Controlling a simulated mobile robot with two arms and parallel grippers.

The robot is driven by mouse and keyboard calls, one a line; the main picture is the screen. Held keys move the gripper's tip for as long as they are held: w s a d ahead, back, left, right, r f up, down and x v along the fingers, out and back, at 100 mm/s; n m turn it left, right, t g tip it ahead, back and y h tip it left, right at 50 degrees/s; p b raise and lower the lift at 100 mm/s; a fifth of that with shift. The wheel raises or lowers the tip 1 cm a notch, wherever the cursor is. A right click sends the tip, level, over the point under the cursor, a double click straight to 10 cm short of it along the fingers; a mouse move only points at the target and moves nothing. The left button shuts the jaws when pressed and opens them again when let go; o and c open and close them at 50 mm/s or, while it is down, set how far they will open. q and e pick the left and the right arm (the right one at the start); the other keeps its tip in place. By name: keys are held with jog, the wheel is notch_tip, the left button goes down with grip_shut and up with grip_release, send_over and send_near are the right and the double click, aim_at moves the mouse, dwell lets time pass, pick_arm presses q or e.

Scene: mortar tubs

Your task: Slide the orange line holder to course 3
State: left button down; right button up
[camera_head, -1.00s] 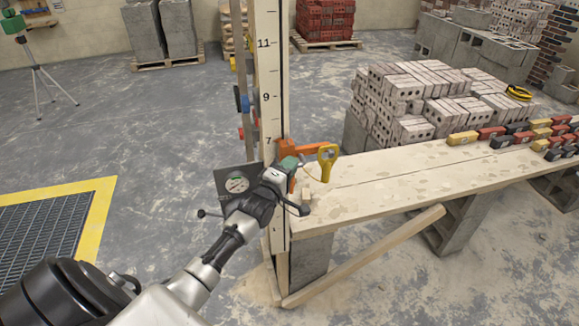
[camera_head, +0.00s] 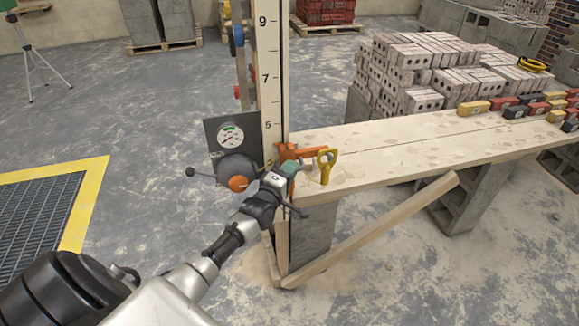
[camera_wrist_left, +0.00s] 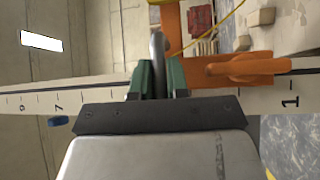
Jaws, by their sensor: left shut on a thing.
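The orange line holder (camera_head: 290,152) sits on the pale numbered wooden post (camera_head: 271,60), just below the 5 mark in the head view. In the left wrist view its orange body (camera_wrist_left: 240,69) crosses the post between my fingers and the 1 mark. My left gripper (camera_head: 285,170) has green fingertips and is at the holder. In the left wrist view the gripper (camera_wrist_left: 158,80) is shut on a grey metal part of the holder (camera_wrist_left: 157,46). The 3 mark is hidden in both views. My right gripper is not in view.
A yellow handle-shaped piece (camera_head: 327,165) is at the near end of the plank bench (camera_head: 400,150). A dial panel (camera_head: 231,137) with levers is left of the post. A sloping timber (camera_head: 370,232) stands below the bench. Brick stacks (camera_head: 440,75) are behind it.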

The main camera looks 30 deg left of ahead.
pick_arm(q)
notch_tip(320, 180, down, 7)
jog(key=b, duration=0.4)
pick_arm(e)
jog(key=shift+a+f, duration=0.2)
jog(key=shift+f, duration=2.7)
pick_arm(q)
jog(key=shift+r, duration=0.1)
jog(key=c, duration=1.1)
grip_release()
jog(key=s, duration=0.7)
jog(key=s+f, duration=0.1)
jog(key=s, duration=0.2)
jog(key=shift+s+d+f, duration=0.1)
jog(key=shift+s+d, duration=0.3)
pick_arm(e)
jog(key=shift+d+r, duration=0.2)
